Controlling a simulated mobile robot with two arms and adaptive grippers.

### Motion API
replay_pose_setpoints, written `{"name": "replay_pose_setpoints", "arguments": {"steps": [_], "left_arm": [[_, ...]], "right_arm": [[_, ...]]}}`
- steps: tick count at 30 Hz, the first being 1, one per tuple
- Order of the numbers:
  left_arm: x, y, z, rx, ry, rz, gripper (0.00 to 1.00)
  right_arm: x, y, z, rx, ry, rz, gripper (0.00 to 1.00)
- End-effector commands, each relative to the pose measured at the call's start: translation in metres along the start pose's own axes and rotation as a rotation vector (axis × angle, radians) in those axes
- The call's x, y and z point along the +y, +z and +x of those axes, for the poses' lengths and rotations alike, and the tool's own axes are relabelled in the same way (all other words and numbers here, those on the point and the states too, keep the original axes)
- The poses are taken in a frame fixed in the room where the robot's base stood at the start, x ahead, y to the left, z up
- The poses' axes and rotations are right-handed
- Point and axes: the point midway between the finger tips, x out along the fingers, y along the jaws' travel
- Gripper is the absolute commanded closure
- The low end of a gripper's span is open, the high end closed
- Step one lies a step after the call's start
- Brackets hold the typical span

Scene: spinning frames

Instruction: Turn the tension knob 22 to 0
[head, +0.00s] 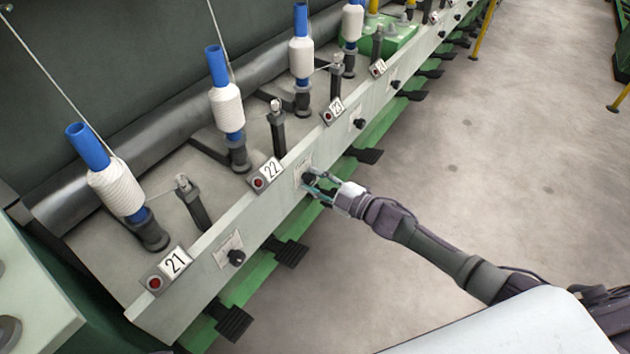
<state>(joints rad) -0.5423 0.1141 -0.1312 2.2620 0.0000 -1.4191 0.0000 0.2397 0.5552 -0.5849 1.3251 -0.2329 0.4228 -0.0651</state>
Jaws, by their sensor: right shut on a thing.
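The tension knob 22 (309,178) is a small black knob on the pale front rail, just right of the label plate 22 (267,174). A small dial plate with markings too small to read sits around the knob. My right gripper (314,182) reaches in from the right and is shut on the knob. The fingers partly cover the knob, so its pointer setting cannot be read. My left gripper is not in view.
Knob 21 (236,257) and knob 23 (359,123) sit on the same rail (205,268). Black foot pedals (288,251) stick out below it. Bobbins (228,108) on blue tubes stand behind. The grey floor (470,170) on the right is clear.

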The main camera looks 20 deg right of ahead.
Motion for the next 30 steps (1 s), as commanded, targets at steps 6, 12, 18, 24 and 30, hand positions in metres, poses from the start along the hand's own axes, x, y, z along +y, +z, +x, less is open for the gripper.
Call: {"name": "replay_pose_setpoints", "arguments": {"steps": [6,12,18,24,30], "left_arm": [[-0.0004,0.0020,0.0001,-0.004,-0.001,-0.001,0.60],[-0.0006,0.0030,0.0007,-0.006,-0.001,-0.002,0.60],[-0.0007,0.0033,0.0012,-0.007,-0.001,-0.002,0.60],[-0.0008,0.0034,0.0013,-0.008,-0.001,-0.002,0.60],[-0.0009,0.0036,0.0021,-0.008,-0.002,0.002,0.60]], "right_arm": [[-0.0015,0.0003,-0.0005,-0.001,-0.002,-0.017,1.00],[-0.0016,0.0003,-0.0005,-0.001,-0.003,-0.017,1.00],[-0.0015,0.0003,-0.0005,-0.001,-0.003,-0.016,0.46],[-0.0007,0.0002,-0.0003,0.000,-0.001,-0.015,0.41],[-0.0004,0.0006,-0.0048,-0.001,-0.001,-0.015,0.41]]}}
